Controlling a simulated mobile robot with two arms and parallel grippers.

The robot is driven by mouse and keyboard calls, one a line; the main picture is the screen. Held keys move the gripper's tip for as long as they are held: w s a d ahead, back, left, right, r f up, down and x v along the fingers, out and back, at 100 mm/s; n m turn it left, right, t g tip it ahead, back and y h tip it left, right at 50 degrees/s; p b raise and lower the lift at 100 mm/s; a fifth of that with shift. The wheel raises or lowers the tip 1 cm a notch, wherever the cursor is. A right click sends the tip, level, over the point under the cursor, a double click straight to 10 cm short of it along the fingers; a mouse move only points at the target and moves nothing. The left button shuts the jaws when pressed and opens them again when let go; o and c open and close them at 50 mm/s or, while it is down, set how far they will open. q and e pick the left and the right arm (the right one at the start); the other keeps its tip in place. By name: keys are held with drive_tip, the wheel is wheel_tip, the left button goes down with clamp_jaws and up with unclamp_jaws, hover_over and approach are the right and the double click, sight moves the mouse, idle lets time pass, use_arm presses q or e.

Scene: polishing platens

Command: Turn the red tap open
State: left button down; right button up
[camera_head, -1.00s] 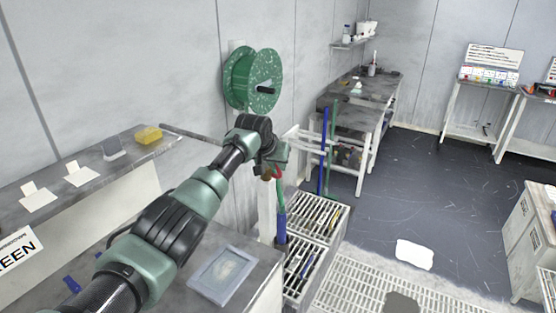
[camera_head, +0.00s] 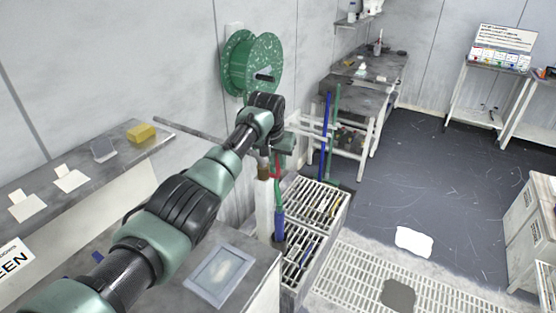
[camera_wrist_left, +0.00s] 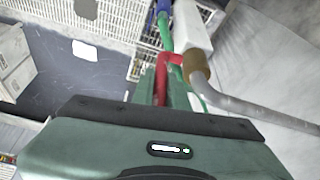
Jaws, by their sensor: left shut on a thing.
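The red tap handle (camera_head: 277,167) shows as a small red strip below my left gripper (camera_head: 281,155) in the head view. In the left wrist view the red handle (camera_wrist_left: 162,82) runs from my left gripper (camera_wrist_left: 172,98) up to a brass fitting (camera_wrist_left: 197,68) on a grey pipe (camera_wrist_left: 255,112). The left gripper is shut on the handle; its fingertips are mostly hidden by its own body. The brass fitting also shows in the head view (camera_head: 263,169), left of the handle. My right gripper is not in view.
A green hose reel (camera_head: 238,65) hangs on the wall behind the arm. A green and blue hose (camera_head: 279,222) stands beside a white post (camera_head: 264,212). Slotted racks (camera_head: 316,203) stand to the right. A bench with a framed plate (camera_head: 220,275) lies below the arm.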

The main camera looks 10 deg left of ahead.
use_arm(q)
drive_tip(key=c, duration=1.4)
unclamp_jaws()
drive_tip(key=shift+w+f, duration=0.1)
drive_tip(key=b+v, duration=0.3)
drive_tip(key=v, duration=0.4)
drive_tip(key=shift+r, duration=0.35)
drive_tip(key=shift+f, duration=0.1)
